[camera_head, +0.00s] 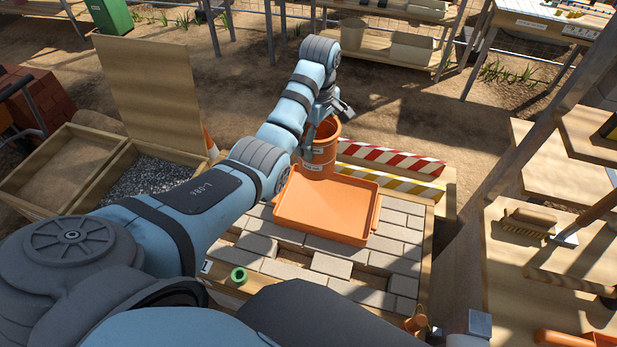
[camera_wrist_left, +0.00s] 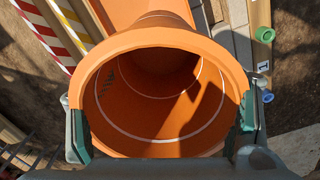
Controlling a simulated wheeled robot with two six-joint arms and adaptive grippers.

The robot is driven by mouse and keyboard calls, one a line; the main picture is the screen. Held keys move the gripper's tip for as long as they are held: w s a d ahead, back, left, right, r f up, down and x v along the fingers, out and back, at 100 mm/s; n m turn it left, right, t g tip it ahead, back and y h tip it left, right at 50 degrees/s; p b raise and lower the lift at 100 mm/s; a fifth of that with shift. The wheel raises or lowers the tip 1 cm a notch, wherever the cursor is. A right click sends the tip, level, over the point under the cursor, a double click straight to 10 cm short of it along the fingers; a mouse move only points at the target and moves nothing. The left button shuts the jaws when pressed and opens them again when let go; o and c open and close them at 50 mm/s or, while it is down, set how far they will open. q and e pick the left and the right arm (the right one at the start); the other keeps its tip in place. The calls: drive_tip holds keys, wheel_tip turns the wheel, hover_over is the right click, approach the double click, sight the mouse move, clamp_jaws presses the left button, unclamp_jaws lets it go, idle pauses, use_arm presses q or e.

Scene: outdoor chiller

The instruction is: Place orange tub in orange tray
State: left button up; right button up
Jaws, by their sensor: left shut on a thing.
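The orange tub (camera_head: 320,157) is a round bucket with white labels on its side. It is at the far edge of the orange tray (camera_head: 325,207), overlapping that edge in the head view; I cannot tell whether it touches the tray. My left gripper (camera_head: 325,112) is at the tub's rim. In the left wrist view the two fingers (camera_wrist_left: 162,132) are shut on opposite sides of the tub (camera_wrist_left: 160,100), whose open mouth faces the camera and looks empty. The tray is shallow and empty and lies on paving blocks.
Red-and-white and yellow-and-white striped barriers (camera_head: 390,160) stand behind the tray. Paving blocks (camera_head: 330,265) lie around it. A green ring (camera_head: 239,277) sits at the near left. A gravel bin (camera_head: 155,175) is at left and a wooden shelf with a brush (camera_head: 530,222) at right.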

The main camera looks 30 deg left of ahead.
use_arm(q)
drive_tip(key=f+b, duration=0.3)
drive_tip(key=f, duration=0.1)
drive_tip(key=shift+d+f+b, duration=0.2)
drive_tip(key=shift+f+b, duration=0.2)
use_arm(e)
drive_tip(key=o, duration=0.4)
drive_tip(key=f, duration=0.4)
drive_tip(key=shift+s+a+f, duration=0.1)
drive_tip(key=shift+s+f, duration=0.05)
drive_tip(key=shift+s, duration=0.2)
drive_tip(key=shift+c, duration=0.2)
use_arm(q)
wheel_tip(320, 180, down, 15)
drive_tip(key=b, duration=0.3)
drive_tip(key=shift+w+f+b, duration=0.15)
drive_tip(key=shift+b, duration=0.2)
use_arm(e)
drive_tip(key=f, duration=0.2)
drive_tip(key=w+f, duration=0.1)
drive_tip(key=shift+d+f, duration=0.3)
use_arm(q)
drive_tip(key=shift+f, duration=0.1)
drive_tip(key=o, duration=1.2)
use_arm(e)
drive_tip(key=shift+a, duration=0.1)
